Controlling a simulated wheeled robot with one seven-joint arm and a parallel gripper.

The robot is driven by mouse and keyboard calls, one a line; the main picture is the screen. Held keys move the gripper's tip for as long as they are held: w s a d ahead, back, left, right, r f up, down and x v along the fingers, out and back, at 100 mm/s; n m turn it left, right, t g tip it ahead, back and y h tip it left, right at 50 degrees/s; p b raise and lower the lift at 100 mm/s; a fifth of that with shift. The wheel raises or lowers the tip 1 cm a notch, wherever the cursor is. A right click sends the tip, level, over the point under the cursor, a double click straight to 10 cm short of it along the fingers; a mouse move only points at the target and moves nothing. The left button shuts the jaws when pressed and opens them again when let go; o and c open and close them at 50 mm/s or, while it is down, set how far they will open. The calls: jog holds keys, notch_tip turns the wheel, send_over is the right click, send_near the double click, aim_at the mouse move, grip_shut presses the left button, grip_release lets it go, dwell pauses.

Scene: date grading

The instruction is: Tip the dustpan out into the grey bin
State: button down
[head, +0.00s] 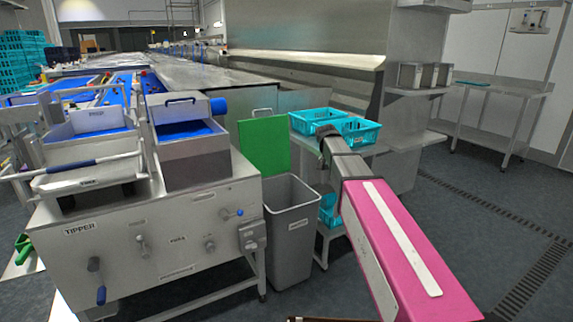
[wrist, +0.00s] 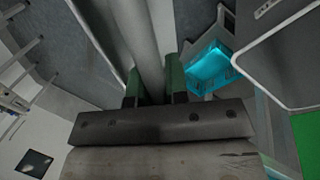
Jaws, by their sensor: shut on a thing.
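The grey bin (head: 291,220) stands open right of the steel tipper machine, its green lid (head: 263,145) raised behind it. In the wrist view a pale rounded rim (wrist: 237,62) at the right looks like the bin's, with the green lid (wrist: 306,135) below it. My gripper (wrist: 154,85) has its green fingers shut on a long grey piece (wrist: 138,35), which looks like part of the dustpan. The pan's mouth and any contents are not clear. In the head view my pink arm reaches past the bin's right side, and the dustpan cannot be made out.
Turquoise crates (head: 316,120) sit on a bench behind the bin, and one crate (wrist: 210,66) shows below in the wrist view. The tipper machine (head: 160,235) blocks the left. Floor with a drain grate (head: 500,208) is clear at the right.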

jog(key=w+a+f+m+g+y, duration=0.1)
jog(key=w+a+f+m, duration=0.25)
jog(key=w+a, duration=0.85)
jog(key=w+a+f+m+g+y, duration=0.1)
jog(key=w+a+f+m, duration=0.25)
jog(key=w+a, duration=0.85)
jog(key=s+d+r+t+y, duration=0.3)
jog(key=s+d+t+y, duration=0.1)
jog(key=s+t, duration=0.2)
jog(key=s+d+r+t+y, duration=0.2)
jog(key=s+d+t+y, duration=0.1)
jog(key=s+d+t, duration=0.2)
jog(key=shift+s+r+m+t+y, duration=0.4)
jog(key=shift+s+t, duration=0.3)
jog(key=shift+s, duration=0.45)
